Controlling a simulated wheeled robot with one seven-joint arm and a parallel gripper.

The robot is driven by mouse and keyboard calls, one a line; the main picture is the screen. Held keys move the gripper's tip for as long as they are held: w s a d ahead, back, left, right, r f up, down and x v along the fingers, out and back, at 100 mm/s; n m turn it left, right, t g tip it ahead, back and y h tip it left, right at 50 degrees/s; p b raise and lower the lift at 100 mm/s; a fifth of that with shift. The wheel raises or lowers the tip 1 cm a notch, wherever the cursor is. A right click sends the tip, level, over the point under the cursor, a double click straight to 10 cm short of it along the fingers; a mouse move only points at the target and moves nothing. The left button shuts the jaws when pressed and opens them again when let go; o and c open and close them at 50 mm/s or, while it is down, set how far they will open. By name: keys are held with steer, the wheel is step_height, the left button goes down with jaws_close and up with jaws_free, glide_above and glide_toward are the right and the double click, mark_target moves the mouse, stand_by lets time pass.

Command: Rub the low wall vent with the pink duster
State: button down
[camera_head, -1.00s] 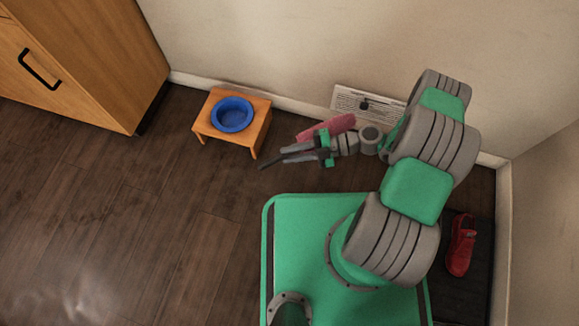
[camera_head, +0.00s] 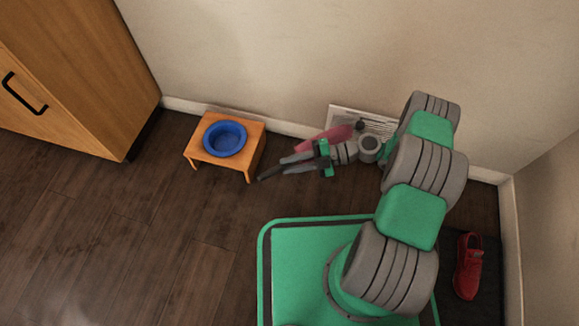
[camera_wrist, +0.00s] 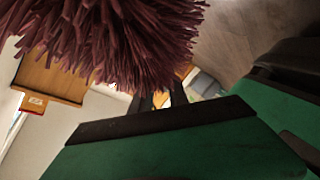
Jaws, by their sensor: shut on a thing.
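The low wall vent (camera_head: 377,121) is a pale slatted panel at the foot of the wall, partly hidden behind my arm and the duster. My gripper (camera_head: 285,166) is low in front of the wall, pointing left, and is shut on the pink duster (camera_head: 331,138). The duster's head lies along the wall side of my gripper and overlaps the vent's left part in the picture. I cannot tell whether it touches the vent. In the wrist view the duster's shaggy pink bristles (camera_wrist: 110,40) fill the top, close to the camera.
A small wooden stand (camera_head: 244,160) with a blue bowl (camera_head: 225,138) is by the wall, left of my gripper. A wooden cabinet (camera_head: 85,75) stands further left. A red shoe (camera_head: 468,265) lies on a dark mat (camera_head: 489,285) at right. The left floor is clear.

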mark_target(272, 173)
stand_by(0.3)
steer(key=shift+s+d, duration=1.45)
steer(key=shift+d, duration=3.35)
steer(key=w+a, duration=0.2)
steer(key=a, duration=0.6)
steer(key=w+a, duration=0.3)
steer(key=a, duration=0.4)
steer(key=shift+w+a, duration=0.35)
steer(key=shift+a, duration=0.05)
steer(key=s+p, duration=0.1)
steer(key=s+a+p, duration=0.1)
steer(key=s, duration=0.1)
steer(key=s+p, duration=0.1)
steer(key=s, duration=0.1)
steer(key=shift+a+r, duration=0.15)
steer(key=shift+a, duration=0.15)
steer(key=shift+s+a, duration=0.1)
steer(key=shift+s, duration=0.25)
steer(key=shift+s, duration=0.1)
